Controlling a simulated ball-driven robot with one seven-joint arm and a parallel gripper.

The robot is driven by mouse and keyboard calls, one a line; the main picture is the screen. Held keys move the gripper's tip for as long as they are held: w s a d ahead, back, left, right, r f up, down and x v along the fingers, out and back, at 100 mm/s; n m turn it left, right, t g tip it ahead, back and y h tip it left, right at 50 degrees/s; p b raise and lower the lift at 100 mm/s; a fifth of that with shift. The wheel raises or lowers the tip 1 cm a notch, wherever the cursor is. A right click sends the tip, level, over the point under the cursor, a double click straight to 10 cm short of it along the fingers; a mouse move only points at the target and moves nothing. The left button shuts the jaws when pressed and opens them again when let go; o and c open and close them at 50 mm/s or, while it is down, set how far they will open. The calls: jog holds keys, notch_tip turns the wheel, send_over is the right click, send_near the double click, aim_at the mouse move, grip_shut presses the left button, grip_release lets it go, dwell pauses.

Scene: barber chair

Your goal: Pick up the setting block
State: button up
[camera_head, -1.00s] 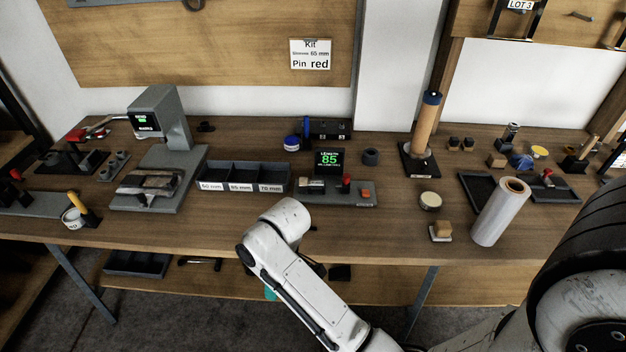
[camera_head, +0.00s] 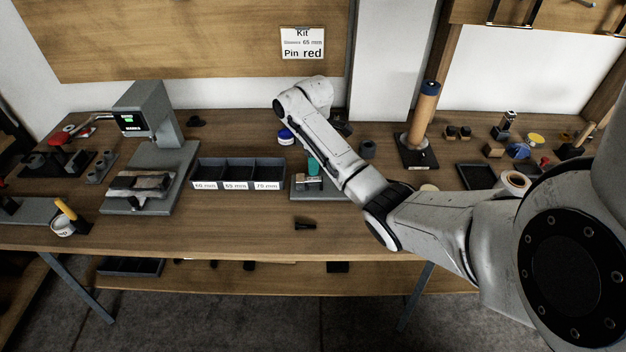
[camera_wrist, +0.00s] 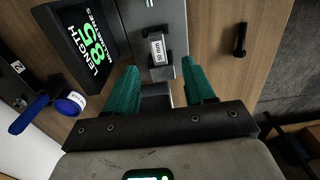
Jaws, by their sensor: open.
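A small dark block with a white label that seems to read "50 mm" (camera_wrist: 158,49), which I take for the setting block, sits on the grey plate of the length gauge (camera_wrist: 148,15) in the wrist view. My gripper (camera_wrist: 160,70) is open, with its teal fingers reaching toward the block's near end, one on each side. I cannot tell whether they touch it. In the head view a teal finger of my gripper (camera_head: 312,166) shows above the gauge plate (camera_head: 332,193). The pale label of the block (camera_head: 308,182) shows just below it. My arm hides much of the gauge.
The gauge display (camera_wrist: 84,42) reads 85 beside my fingers. A blue-and-white round item (camera_wrist: 70,103) lies beyond it. A small black object (camera_head: 304,224) lies on the bench front. The three-compartment tray (camera_head: 238,173) stands left of the gauge. The bench front is mostly clear.

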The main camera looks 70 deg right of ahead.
aim_at(314, 179)
jog(key=shift+d+f+p, duration=0.1)
jog(key=shift+f+p, duration=0.35)
jog(key=shift+f, duration=3.05)
grip_shut()
